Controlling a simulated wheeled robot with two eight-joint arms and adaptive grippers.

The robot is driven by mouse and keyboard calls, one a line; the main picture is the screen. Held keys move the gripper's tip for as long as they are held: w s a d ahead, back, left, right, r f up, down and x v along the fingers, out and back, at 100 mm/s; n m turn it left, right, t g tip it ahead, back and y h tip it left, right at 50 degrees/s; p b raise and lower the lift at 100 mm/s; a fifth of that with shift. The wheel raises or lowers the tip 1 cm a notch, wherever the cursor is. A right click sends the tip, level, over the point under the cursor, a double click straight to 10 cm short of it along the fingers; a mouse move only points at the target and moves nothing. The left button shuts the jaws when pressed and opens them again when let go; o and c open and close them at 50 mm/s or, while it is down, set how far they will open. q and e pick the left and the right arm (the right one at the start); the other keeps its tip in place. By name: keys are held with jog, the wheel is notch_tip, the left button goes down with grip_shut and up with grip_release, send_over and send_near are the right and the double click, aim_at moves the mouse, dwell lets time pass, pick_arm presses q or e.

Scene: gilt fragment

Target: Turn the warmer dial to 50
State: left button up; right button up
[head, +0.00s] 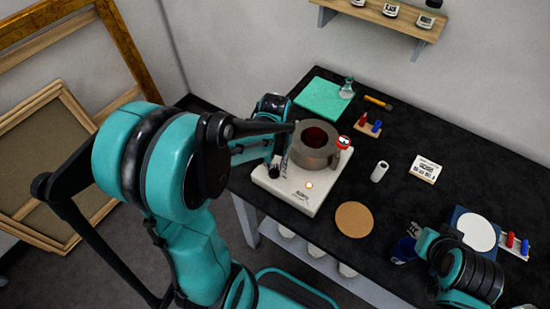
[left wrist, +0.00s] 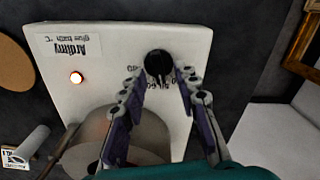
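The warmer (head: 300,201) is a white box on the black table, with a grey round pot (head: 313,157) on top. Its black dial (head: 274,171) is at the left corner. In the left wrist view the dial (left wrist: 158,64) shows near the warmer's edge, with small printed numbers beside it, partly hidden and too small to read surely. My left gripper (left wrist: 160,77) is open, one finger on each side of the dial; I cannot tell if they touch it. A lit indicator (left wrist: 77,78) glows on the warmer.
A round cork mat (head: 354,219), a white cylinder (head: 379,171) and a label card (head: 425,169) lie right of the warmer. A green mat (head: 323,97) lies behind.

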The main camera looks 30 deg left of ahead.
aim_at(276, 170)
pick_arm(q)
notch_tip(276, 170, up, 12)
jog(key=shift+f, duration=0.15)
dwell(0.7)
jog(key=s+d+f+m+t+b, duration=0.2)
jog(key=s+d+t, duration=0.4)
jog(key=d+t, duration=0.1)
jog(key=shift+f+b, duration=0.3)
jog(key=shift+f, duration=0.05)
